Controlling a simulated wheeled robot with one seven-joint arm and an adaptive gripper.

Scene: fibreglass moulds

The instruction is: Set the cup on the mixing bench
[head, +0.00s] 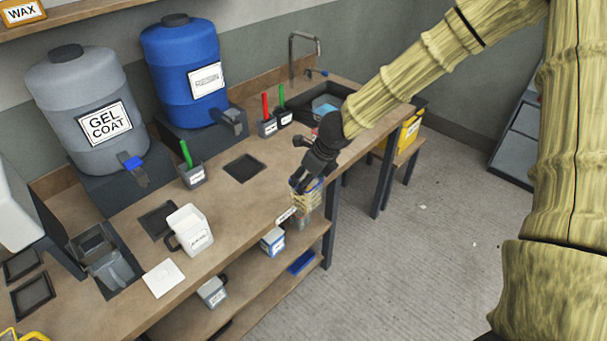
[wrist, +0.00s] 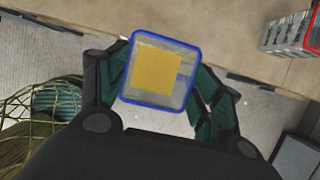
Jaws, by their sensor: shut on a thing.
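My gripper (wrist: 160,90) is shut on a squarish clear cup (wrist: 137,58) with a blue rim. Something flat and yellow shows inside it. In the head view my gripper (head: 303,182) and the cup (head: 312,196) are at the front edge of the long wooden bench (head: 225,215). In the wrist view most of the cup lies over the grey floor, and its upper side overlaps the edge of the bench (wrist: 220,40). The cup's base and its height against the bench top cannot be told clearly.
A white jug (head: 192,232) and a white card (head: 164,278) are on the bench. Dark square plates, brush holders (head: 193,175), a grey gel coat drum (head: 92,110) and a blue drum (head: 185,70) stand farther back. Bare wood lies between the jug and my gripper.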

